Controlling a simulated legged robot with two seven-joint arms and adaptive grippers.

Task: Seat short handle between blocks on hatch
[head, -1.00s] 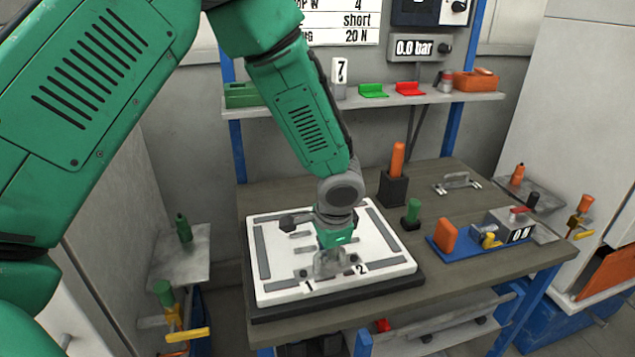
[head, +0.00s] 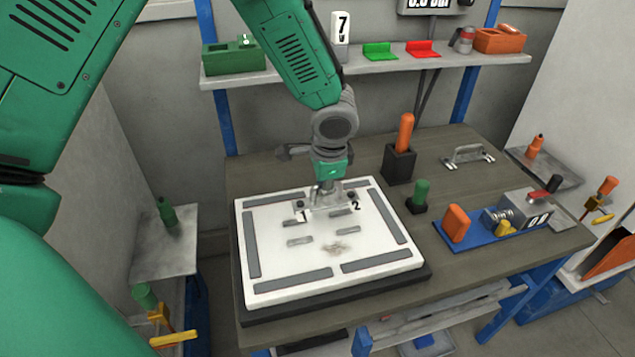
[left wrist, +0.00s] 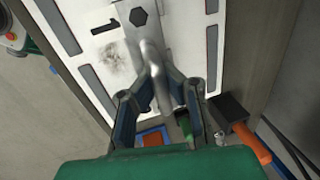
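The hatch is a white square panel (head: 285,272) with grey strips along its edges, on a dark base on the bench. Small grey blocks (head: 300,241) lie on its middle, near a dark smudge. My left gripper (head: 328,188) is over the hatch's far part, fingers around the bar of a grey metal handle (left wrist: 152,62). The handle has end plates with dark hexagons and tags 1 and 2 beside them. Its hexagon plate shows in the left wrist view, over the white panel. I cannot tell whether the handle touches the hatch. My right gripper is not in view.
Another grey handle (head: 468,156) lies at the bench's back right. An orange-handled tool stands in a black holder (head: 399,163), near a green knob (head: 419,192). A blue tray (head: 484,236) holds parts at the right. A shelf (head: 375,66) crosses behind.

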